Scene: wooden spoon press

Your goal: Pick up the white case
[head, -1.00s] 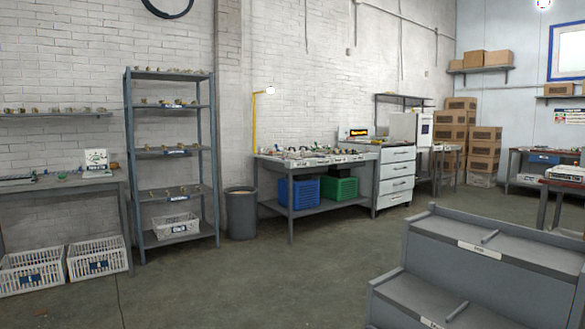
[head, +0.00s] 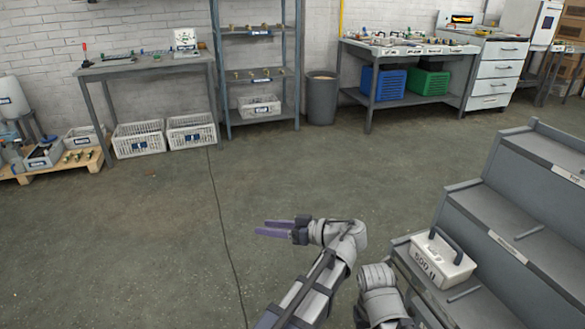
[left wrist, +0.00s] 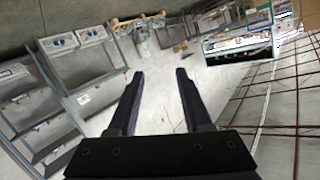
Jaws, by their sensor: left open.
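The white case (head: 442,262) has a dark handle on top and dark lettering on its front. It stands upright on the lowest visible level of a grey stepped rack (head: 520,200) at the right of the head view. My left gripper (head: 262,228) is well to the left of the case, with its purple fingers pointing left, away from it. It is open and empty; the left wrist view shows its two dark fingers (left wrist: 160,75) spread apart. I do not make out the case in the left wrist view. My right gripper is not in view.
A grey bench (head: 150,68) and a shelf rack (head: 262,76) stand along the wall, with white baskets (head: 190,132) on the floor. A worktable (head: 400,50) holds blue and green crates below. A pallet (head: 60,166) is at left. The middle floor is clear.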

